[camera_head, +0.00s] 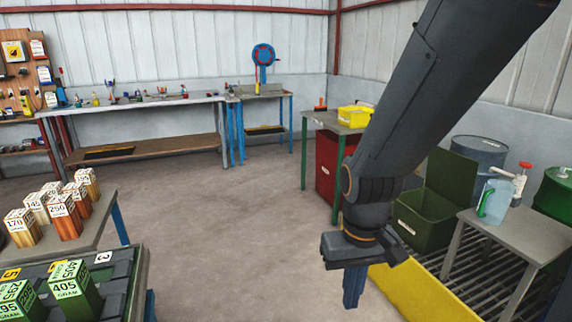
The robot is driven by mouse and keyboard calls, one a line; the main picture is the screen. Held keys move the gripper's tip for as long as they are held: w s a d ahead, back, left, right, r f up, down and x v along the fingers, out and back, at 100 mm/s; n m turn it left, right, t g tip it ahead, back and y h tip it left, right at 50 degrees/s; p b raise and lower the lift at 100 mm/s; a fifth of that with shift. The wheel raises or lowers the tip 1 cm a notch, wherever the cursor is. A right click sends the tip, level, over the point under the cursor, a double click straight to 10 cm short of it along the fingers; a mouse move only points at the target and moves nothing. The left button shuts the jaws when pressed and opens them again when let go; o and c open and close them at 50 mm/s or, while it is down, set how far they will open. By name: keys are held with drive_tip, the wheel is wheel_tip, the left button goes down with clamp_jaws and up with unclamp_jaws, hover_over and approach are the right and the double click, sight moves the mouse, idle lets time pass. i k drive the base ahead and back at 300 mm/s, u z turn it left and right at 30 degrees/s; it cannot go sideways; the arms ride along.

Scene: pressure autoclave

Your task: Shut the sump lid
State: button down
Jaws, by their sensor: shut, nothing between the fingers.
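A dark green box (422,228) with a small white label stands at the right on a slatted grate. I take it to be the sump. Its green lid (453,177) stands up at the back, so the box is open. My gripper (352,304) points down, left of and nearer than the box, and apart from it. The fingers are together and hold nothing. My arm covers part of the box's left side and the area behind it.
A grey table (515,235) with a blue jug (494,200) stands right of the box. A yellow edge (416,292) borders the grate (462,268). Blue (480,155) and green (558,190) drums stand behind. Open floor (230,215) lies to the left.

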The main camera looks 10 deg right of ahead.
sight(412, 181)
drive_tip(key=i, duration=3.4)
drive_tip(key=z, duration=2.25)
drive_tip(key=i, duration=0.5)
